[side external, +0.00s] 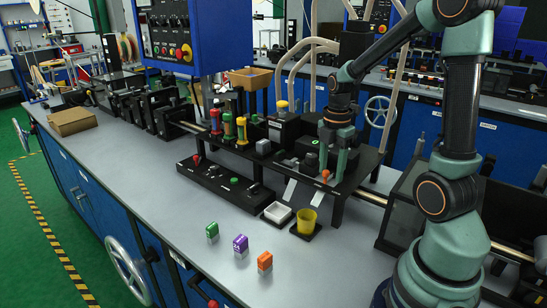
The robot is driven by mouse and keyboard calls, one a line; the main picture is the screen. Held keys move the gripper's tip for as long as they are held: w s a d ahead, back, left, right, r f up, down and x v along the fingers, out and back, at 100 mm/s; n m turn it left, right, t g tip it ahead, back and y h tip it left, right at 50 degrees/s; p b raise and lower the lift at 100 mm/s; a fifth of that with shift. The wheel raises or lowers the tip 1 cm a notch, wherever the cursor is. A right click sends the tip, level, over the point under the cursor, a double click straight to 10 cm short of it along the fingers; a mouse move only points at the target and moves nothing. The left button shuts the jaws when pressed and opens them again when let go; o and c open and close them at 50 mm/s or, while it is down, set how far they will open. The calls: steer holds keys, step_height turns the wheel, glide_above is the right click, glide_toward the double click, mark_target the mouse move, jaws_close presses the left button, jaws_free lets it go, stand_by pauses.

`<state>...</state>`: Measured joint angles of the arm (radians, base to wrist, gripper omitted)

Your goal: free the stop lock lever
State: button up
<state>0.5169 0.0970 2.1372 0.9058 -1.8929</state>
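My gripper (332,164) points down over the right part of the raised black fixture plate (362,183). Its two green fingers show with a gap between them, so it looks open. A small orange-red knob (325,175) shows by the fingertips; I cannot tell whether they touch it. I cannot make out for sure which part is the stop lock lever; it may be this knob or be hidden by the fingers.
A low black panel (222,186) with small knobs lies left of the plate. Green (212,231), purple (240,244) and orange (265,262) blocks sit on the grey bench. Red and yellow upright posts (228,122) stand behind.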

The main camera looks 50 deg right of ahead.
steer(key=n, duration=0.1)
steer(key=s+n, duration=0.1)
steer(key=n, duration=0.1)
steer(key=d+n, duration=0.1)
steer(key=shift+s+n, duration=0.35)
steer(key=shift+n, duration=0.05)
step_height(320, 180, up, 12)
steer(key=w+a+f+m, duration=0.1)
steer(key=w+a, duration=0.4)
steer(key=a, duration=0.7)
steer(key=w+a+f+m, duration=0.1)
steer(key=w+a, duration=0.5)
steer(key=a, duration=0.7)
steer(key=shift+f+m, duration=0.3)
steer(key=shift+f, duration=0.35)
